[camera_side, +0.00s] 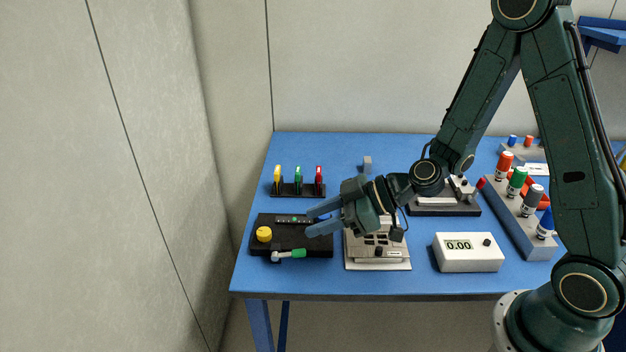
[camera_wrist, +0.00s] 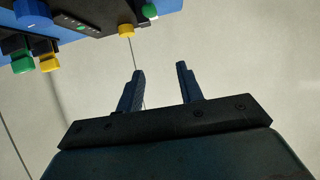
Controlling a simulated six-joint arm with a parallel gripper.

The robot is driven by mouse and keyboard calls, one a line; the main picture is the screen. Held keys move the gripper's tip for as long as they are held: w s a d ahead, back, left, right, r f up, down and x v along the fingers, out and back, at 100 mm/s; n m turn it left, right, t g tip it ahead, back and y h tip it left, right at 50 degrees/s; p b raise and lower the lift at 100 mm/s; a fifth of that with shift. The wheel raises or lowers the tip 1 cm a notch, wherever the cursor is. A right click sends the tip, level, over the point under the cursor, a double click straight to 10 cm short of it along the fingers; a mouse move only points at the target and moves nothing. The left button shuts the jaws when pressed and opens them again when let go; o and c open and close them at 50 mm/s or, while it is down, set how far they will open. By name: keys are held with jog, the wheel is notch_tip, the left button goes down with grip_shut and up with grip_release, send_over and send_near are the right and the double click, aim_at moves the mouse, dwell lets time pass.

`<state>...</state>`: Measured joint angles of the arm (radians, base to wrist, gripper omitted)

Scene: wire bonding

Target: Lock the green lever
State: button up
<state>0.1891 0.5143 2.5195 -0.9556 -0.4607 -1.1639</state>
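The green lever (camera_side: 298,253) lies along the front edge of a black box (camera_side: 300,240), with a metal pivot at its left end. A green end that looks like this lever shows at the top of the wrist view (camera_wrist: 150,11). A yellow knob (camera_side: 264,234) sits at the box's left end and also appears in the wrist view (camera_wrist: 126,30). My gripper (camera_side: 312,221) is open and empty, its fingers pointing left above the box's right part. In the wrist view the fingers (camera_wrist: 161,70) are apart with nothing between them. The lever is clear of both fingers.
A rack (camera_side: 298,190) with yellow, green and red pieces stands behind the box. A grey fixture (camera_side: 378,252) sits below my wrist. A white meter (camera_side: 468,252) reading 0.00 and a rack of coloured caps (camera_side: 522,215) stand to the right. The table's front-left corner is clear.

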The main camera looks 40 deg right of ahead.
jog(key=shift+a, duration=0.1)
jog(key=c, duration=0.7)
jog(key=shift+s+a+r+n+g, duration=0.15)
jog(key=shift+a+r+n+g, duration=0.25)
jog(key=shift+a+n+g, duration=0.25)
notch_tip(320, 180, up, 6)
jog(key=d+m+g+h, duration=0.1)
jog(key=d+g+h, duration=0.1)
jog(key=g+h, duration=0.1)
jog(key=shift+s+r+h, duration=0.15)
jog(key=shift+s+h, duration=0.1)
jog(key=shift+h, duration=0.35)
